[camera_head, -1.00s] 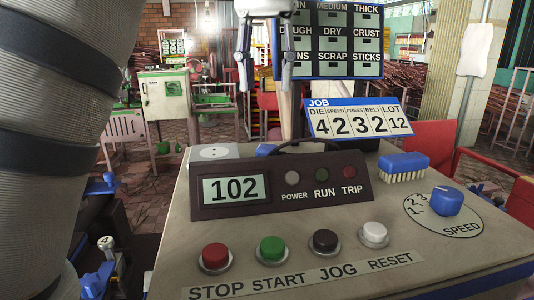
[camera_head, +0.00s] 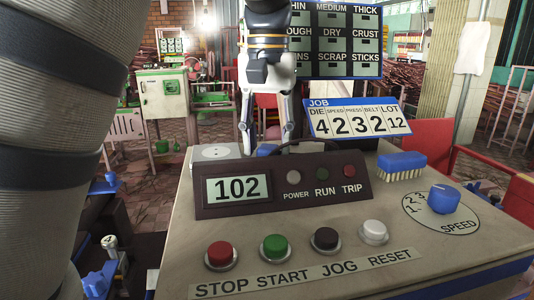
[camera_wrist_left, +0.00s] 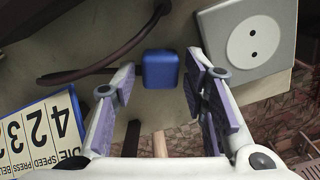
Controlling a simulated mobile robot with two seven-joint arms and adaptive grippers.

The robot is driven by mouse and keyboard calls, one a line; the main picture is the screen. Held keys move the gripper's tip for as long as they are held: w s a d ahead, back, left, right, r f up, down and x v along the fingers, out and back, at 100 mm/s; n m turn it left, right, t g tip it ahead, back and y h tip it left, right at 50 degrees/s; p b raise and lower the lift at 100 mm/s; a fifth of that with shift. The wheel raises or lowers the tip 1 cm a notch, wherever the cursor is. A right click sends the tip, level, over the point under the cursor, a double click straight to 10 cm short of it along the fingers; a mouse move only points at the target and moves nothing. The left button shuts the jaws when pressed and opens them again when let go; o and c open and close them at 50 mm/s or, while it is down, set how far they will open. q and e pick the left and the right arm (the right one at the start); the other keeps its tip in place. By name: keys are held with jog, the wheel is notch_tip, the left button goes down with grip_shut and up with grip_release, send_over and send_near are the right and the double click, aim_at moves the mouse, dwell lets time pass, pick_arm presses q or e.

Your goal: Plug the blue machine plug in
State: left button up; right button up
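The blue machine plug (camera_head: 267,150) lies at the back of the control desk, its dark cable running off beside it. In the left wrist view the plug (camera_wrist_left: 162,69) sits between my open fingertips, with gaps on both sides. The pale two-hole socket (camera_head: 214,152) is just left of the plug in the head view; in the wrist view the socket (camera_wrist_left: 255,40) is at upper right. My left gripper (camera_head: 268,143) points down over the plug, open and empty. I cannot tell how far its tips are above the desk. My right gripper is not in view.
The display box (camera_head: 283,187) reads 102 in front of the plug; its POWER lamp looks grey. The job card stand (camera_head: 358,118) is right of the gripper. A blue brush (camera_head: 402,166), several buttons and the speed knob (camera_head: 446,200) occupy the desk.

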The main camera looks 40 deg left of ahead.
aim_at(268, 147)
pick_arm(q)
jog(key=shift+f, duration=0.6)
jog(key=c, duration=0.8)
jog(key=shift+c, duration=0.2)
jog(key=shift+r, duration=0.1)
notch_tip(268, 147, up, 10)
